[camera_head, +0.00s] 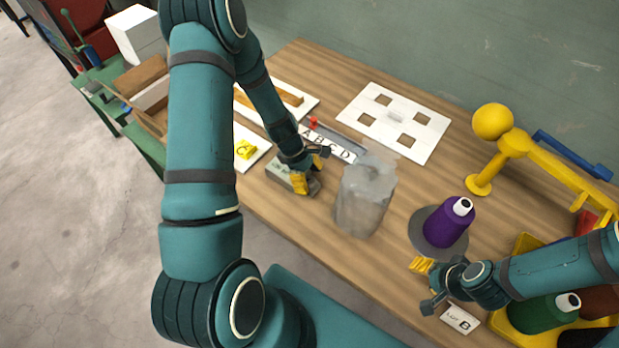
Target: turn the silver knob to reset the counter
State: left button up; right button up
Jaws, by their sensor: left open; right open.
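A small grey-green box (279,174), possibly the counter, sits near the table's front left edge. My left gripper (311,177) is open at the box's right side, its yellow-padded fingers close to or touching it; I cannot tell which. I cannot make out the silver knob; the gripper may hide it. My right gripper (428,284) is open and low at the front right, beside a white card marked B (460,319). Nothing shows between its fingers.
A blurred grey cylinder (362,205) stands right of my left gripper. Behind are a lettered strip (334,142) and a white plate with square holes (430,130). A purple cone (445,222), yellow stand (512,143) and yellow tray (525,243) are at right.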

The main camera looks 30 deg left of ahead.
pick_arm(q)
grip_shut()
dwell(0.3)
jog(key=m+g, duration=0.1)
jog(key=m, duration=0.3)
jog(key=shift+d+f+m+g, duration=0.1)
jog(key=shift+m+g, duration=0.3)
grip_release()
